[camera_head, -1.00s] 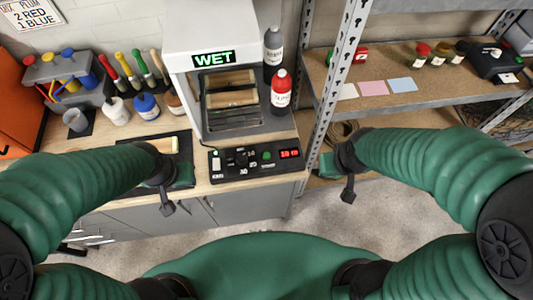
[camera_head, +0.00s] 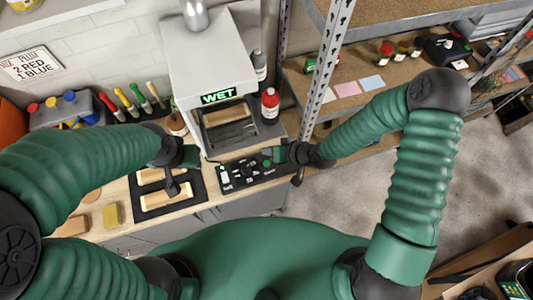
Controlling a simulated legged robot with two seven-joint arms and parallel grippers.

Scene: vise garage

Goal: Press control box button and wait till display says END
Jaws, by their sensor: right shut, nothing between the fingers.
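My right gripper is shut and empty, over the right end of the box. It hides the box's red display; whether it touches the box I cannot tell. My left gripper (camera_head: 187,157) hangs over a black tray (camera_head: 194,199) left of the box; its finger opening is unclear.
Wooden blocks (camera_head: 160,197) lie on the tray. A red bottle (camera_head: 270,106) and a grey bottle (camera_head: 259,65) stand beside the cabinet. A metal shelf post (camera_head: 328,62) rises right of the bench. A yellow block (camera_head: 111,215) lies at the left front. The floor (camera_head: 335,215) in front is clear.

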